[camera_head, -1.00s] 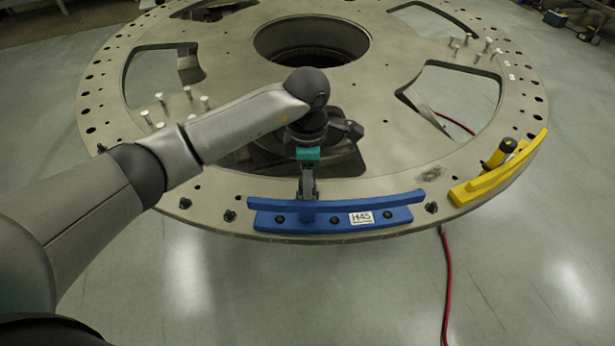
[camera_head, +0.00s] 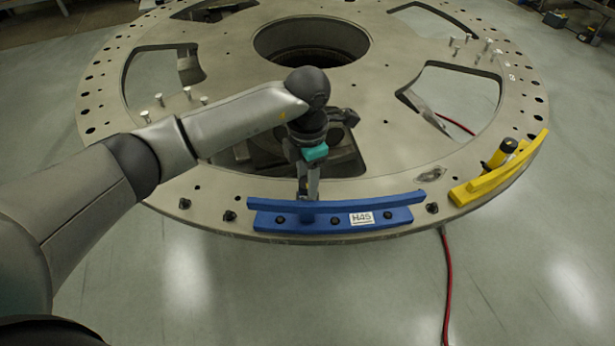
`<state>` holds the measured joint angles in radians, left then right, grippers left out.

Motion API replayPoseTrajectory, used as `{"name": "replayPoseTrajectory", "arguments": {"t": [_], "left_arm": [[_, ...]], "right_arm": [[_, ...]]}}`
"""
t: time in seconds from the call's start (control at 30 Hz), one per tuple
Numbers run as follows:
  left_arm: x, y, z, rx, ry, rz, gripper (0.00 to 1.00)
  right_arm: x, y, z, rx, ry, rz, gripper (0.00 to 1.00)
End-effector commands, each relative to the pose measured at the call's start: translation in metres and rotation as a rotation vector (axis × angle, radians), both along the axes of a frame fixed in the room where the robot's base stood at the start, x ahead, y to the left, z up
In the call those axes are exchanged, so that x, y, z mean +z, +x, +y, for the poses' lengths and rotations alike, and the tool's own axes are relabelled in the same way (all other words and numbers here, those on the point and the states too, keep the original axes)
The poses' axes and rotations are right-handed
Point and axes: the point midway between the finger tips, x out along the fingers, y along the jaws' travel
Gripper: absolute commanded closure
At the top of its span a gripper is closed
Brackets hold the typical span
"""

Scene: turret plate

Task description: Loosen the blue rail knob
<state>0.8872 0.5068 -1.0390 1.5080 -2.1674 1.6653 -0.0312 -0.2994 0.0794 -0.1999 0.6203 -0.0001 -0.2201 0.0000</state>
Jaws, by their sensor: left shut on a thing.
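The blue rail (camera_head: 300,219), with a white H45 label (camera_head: 361,218), lies along the near rim of the round metal turret plate (camera_head: 190,212). Small dark bolt heads show on its lower strip. My left gripper (camera_head: 306,196) reaches down just behind the rail's upper bar. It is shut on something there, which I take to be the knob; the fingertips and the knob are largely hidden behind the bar. My right gripper is not in view.
A yellow rail (camera_head: 492,182) with a yellow and black knob (camera_head: 499,153) sits on the plate's right rim. Pale upright pins stand on the plate. The plate has large cut-outs. A red cable (camera_head: 446,285) runs along the floor.

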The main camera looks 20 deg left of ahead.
Motion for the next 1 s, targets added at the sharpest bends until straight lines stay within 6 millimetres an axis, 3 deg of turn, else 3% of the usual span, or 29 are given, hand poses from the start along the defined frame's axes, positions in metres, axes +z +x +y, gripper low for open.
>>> {"name": "replayPoseTrajectory", "arguments": {"t": [0.23,0.27,0.5,0.83,1.0], "left_arm": [[0.001,0.001,0.0,0.003,0.0,-0.001,1.0],[0.001,0.001,0.0,0.003,0.0,-0.001,0.52],[0.0,0.0,0.0,0.002,-0.001,-0.001,0.25],[0.003,0.001,0.0,0.0,0.0,-0.001,0.23],[0.026,0.001,0.0,-0.001,0.0,-0.006,0.23]], "right_arm": [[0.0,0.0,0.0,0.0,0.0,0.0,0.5],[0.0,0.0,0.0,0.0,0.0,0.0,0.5],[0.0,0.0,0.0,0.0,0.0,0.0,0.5],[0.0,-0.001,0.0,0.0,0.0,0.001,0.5],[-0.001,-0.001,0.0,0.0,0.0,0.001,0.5]]}}
